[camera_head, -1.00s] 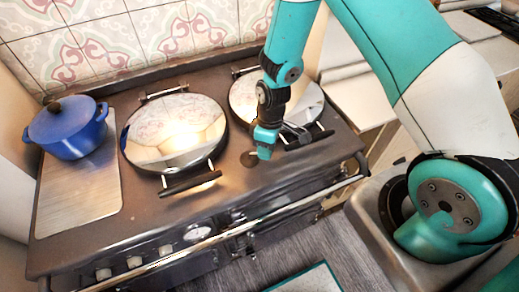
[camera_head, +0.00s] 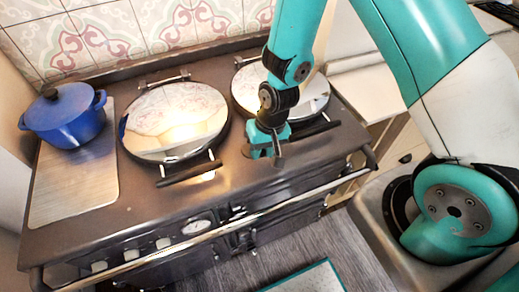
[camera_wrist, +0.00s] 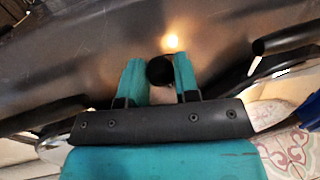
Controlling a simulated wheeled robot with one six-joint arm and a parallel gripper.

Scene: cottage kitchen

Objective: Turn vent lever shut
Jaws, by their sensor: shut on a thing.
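The vent lever shows as a round black knob (camera_wrist: 160,71) on the dark stove top in the wrist view. The teal fingers of my gripper stand on both sides of it, shut on it. In the head view my gripper (camera_head: 264,152) points down at the stove top, between the two round lids and in front of the right one. There the lever is mostly hidden by the fingers, so its angle cannot be told.
The dark stove (camera_head: 150,222) carries a left chrome lid (camera_head: 175,118) with a black handle (camera_head: 190,174) and a right lid (camera_head: 312,97) partly behind my arm. A blue pot (camera_head: 65,118) stands on a metal plate (camera_head: 75,190) at left. A rail (camera_head: 200,240) runs along the front.

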